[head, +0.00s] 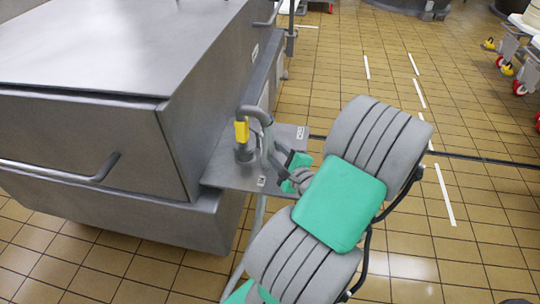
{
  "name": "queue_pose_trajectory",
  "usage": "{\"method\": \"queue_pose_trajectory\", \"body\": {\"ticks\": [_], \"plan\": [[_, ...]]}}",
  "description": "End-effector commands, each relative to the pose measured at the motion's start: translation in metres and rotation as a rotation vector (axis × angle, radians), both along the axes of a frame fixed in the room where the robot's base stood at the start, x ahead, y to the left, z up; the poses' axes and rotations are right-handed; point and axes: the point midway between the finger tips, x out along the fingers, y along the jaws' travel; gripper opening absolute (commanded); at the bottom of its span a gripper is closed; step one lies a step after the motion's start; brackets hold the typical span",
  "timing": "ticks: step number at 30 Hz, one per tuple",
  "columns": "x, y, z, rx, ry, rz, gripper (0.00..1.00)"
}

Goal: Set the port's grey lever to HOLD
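The port stands on a small metal shelf (226,170) at the side of a large steel vat. It has a short grey cylinder (244,153) with a yellow piece (242,131) above it. A bent grey bar (262,115) curves over beside the yellow piece and runs down toward my gripper; it looks like the grey lever, but I cannot be sure. Two small white labels sit on the shelf, one at the far right (300,132) and one at the near edge (261,181); their words are too small to read. My gripper (277,161) is beside the bar, its fingers small and partly hidden.
The large steel vat (100,110) with a side handle (75,171) fills the left. My grey and green arm reaches in from the lower right. Tiled floor (480,215) is open to the right. Wheeled carts (512,55) stand at the far right.

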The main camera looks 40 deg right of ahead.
Motion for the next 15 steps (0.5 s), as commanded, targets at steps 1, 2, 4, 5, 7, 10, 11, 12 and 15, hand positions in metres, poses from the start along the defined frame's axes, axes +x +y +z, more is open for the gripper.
{"method": "queue_pose_trajectory", "body": {"ticks": [1,2,4,5,7,10,11,12,15], "plan": [[-0.004,-0.007,-0.002,0.016,-0.017,-0.029,0.37],[-0.004,-0.009,-0.002,0.021,-0.023,-0.038,0.37],[0.001,-0.012,-0.002,0.024,-0.027,-0.042,0.37],[0.005,-0.012,-0.002,0.024,-0.027,-0.039,0.37],[0.017,-0.015,-0.005,0.02,-0.027,-0.037,0.37],[0.037,-0.02,-0.01,0.02,-0.025,-0.034,0.37],[0.042,-0.022,-0.01,0.019,-0.026,-0.035,0.37],[0.049,-0.024,-0.012,0.018,-0.026,-0.035,0.37],[0.061,-0.028,-0.014,0.019,-0.024,-0.036,0.37]]}}
